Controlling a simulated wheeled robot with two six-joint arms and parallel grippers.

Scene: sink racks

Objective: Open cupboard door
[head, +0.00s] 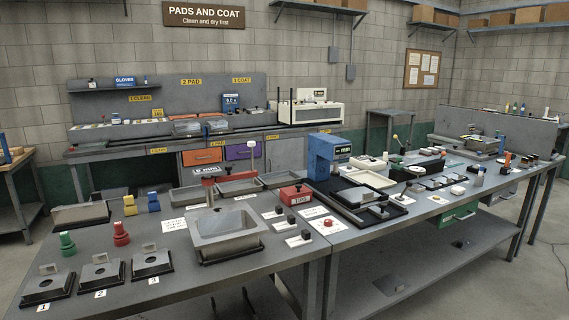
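A plain grey panel that looks like a cupboard door (284,154) sits under the far workbench, to the right of an orange drawer (202,157) and a purple drawer (243,150). It appears closed, and I cannot make out its handle. Its lower part is hidden behind the things on the near table. Neither of my grippers shows in the head view.
A long near table (130,254) with fixtures, a grey basin (219,227) and a blue press (325,155) stands between me and the far bench (110,149). A green drawer (458,215) hangs under its right part. Bare floor shows at the left.

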